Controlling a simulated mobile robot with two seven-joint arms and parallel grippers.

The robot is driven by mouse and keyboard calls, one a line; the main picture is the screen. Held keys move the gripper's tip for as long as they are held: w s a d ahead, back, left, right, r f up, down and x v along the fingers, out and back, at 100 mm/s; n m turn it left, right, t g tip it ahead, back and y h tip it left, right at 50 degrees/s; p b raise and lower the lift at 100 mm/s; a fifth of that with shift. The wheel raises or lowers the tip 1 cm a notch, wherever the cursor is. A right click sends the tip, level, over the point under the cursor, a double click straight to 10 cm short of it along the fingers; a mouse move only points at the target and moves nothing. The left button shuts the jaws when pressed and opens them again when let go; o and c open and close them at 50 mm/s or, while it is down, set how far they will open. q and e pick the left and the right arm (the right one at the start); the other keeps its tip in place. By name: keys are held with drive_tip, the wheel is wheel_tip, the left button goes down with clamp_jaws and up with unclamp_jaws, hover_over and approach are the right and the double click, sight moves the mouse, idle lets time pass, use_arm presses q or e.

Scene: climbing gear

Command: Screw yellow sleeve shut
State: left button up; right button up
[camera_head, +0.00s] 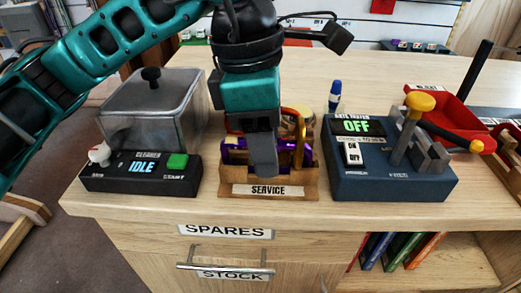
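My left gripper (263,160) points down over the wooden SERVICE holder (268,190) at the middle of the bench. One dark finger shows in front of the holder; the other is hidden, so I cannot tell how far it is open or whether it grips anything. A yellow-gold carabiner (301,145) stands in the right part of the holder, beside the finger. A purple carabiner (236,152) sits mostly behind the gripper. The yellow sleeve cannot be made out clearly. My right gripper is not in view.
A cleaner (140,175) reading IDLE, with a clear lidded tank (155,105), stands left. The bench's back is mostly clear.

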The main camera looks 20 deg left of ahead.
use_arm(q)
drive_tip(key=shift+r+p, duration=0.3)
drive_tip(key=shift+r, duration=0.3)
drive_tip(key=shift+w+a+b, duration=0.15)
drive_tip(key=shift+w+b, duration=0.15)
drive_tip(key=shift+w, duration=0.35)
drive_tip(key=shift+f, duration=0.1)
wheel_tip(320, 180, down, 3)
drive_tip(key=b, duration=0.2)
drive_tip(key=shift+b, duration=0.35)
